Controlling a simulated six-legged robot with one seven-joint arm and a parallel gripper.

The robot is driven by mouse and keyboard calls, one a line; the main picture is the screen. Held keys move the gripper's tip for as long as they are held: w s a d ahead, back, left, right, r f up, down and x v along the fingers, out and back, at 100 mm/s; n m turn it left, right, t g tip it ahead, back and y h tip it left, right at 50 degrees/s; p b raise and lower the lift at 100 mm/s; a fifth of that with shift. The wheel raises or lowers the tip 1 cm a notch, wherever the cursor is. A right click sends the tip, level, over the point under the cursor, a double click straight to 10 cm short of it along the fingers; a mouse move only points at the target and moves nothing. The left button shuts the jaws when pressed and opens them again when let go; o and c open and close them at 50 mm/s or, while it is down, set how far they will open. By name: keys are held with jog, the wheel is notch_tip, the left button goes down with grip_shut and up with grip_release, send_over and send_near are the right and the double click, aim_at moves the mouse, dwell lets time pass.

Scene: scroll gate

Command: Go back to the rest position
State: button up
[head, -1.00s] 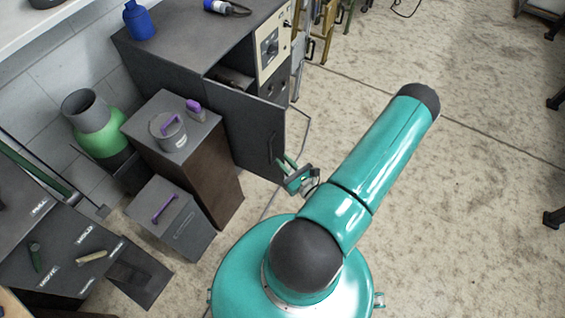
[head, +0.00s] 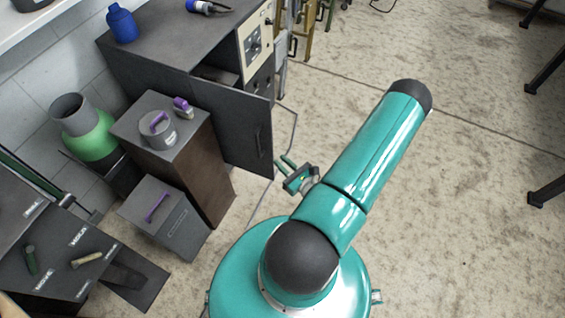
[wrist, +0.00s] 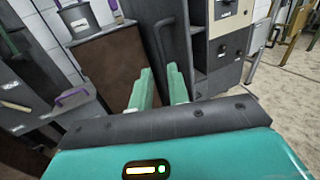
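My gripper (head: 286,164) shows in the head view just left of my teal arm, its green fingers pointing toward the dark cabinet door. In the wrist view my gripper (wrist: 160,88) has its two green fingers apart with nothing between them. The dark cabinet door (head: 234,128) stands open, its handle (head: 258,146) on the outer face. In the wrist view the door handle (wrist: 160,38) lies beyond the fingers, apart from them as far as I can tell.
A brown pedestal (head: 202,176) bears a grey lidded pot (head: 158,130) and a purple-handled item (head: 183,107). A grey box (head: 166,216) with a purple handle stands in front. A green cylinder (head: 92,142) is at left.

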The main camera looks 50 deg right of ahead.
dwell(0.3)
jog(key=w+a+r+n+g+y, duration=0.4)
jog(key=a+r+n+g+y, duration=0.2)
jog(key=a+r+n+y, duration=0.35)
jog(key=w+a+r+n+g+y, duration=0.4)
jog(key=a+r+n+g+y, duration=0.25)
jog(key=r+n, duration=0.5)
jog(key=s+a+r+n+h, duration=0.3)
jog(key=a+r+n+h, duration=0.3)
jog(key=r+n, duration=0.2)
jog(key=s+a+r+n+h, duration=0.3)
jog(key=a+r+n+h, duration=0.3)
jog(key=r+n, duration=0.3)
notch_tip(320, 180, up, 4)
jog(key=shift+s+r+h, duration=0.15)
jog(key=shift+r+h, duration=0.05)
jog(key=shift+h, duration=0.2)
